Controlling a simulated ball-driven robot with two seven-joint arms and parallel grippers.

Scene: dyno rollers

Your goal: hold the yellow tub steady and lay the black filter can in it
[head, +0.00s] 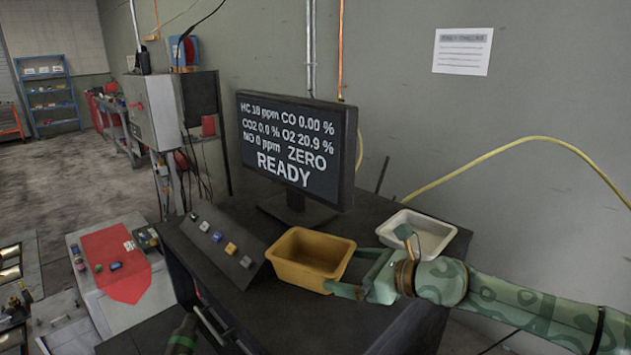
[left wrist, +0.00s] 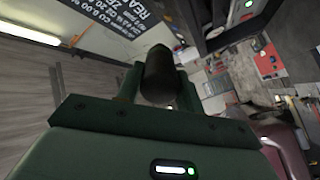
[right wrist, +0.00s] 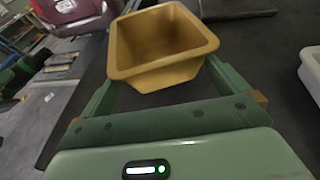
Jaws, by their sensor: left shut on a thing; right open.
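The yellow tub (head: 300,276) stands upright and empty on the dark bench top, in front of the monitor. My right gripper (head: 350,272) is open at the tub's right end, one finger on each side; the right wrist view also shows the tub (right wrist: 160,77) between the spread fingers. Whether they touch it I cannot tell. My left gripper (left wrist: 158,92) is shut on the black filter can (left wrist: 158,72), a dark cylinder sticking out beyond the fingers in the left wrist view. I cannot make out the can in the head view.
A sloped panel with coloured buttons (head: 222,240) sits left of the tub. A white tray (head: 418,234) stands at the right, behind my right gripper. The monitor (head: 295,150) rises behind the tub. Bare bench top (head: 265,315) lies in front of the tub.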

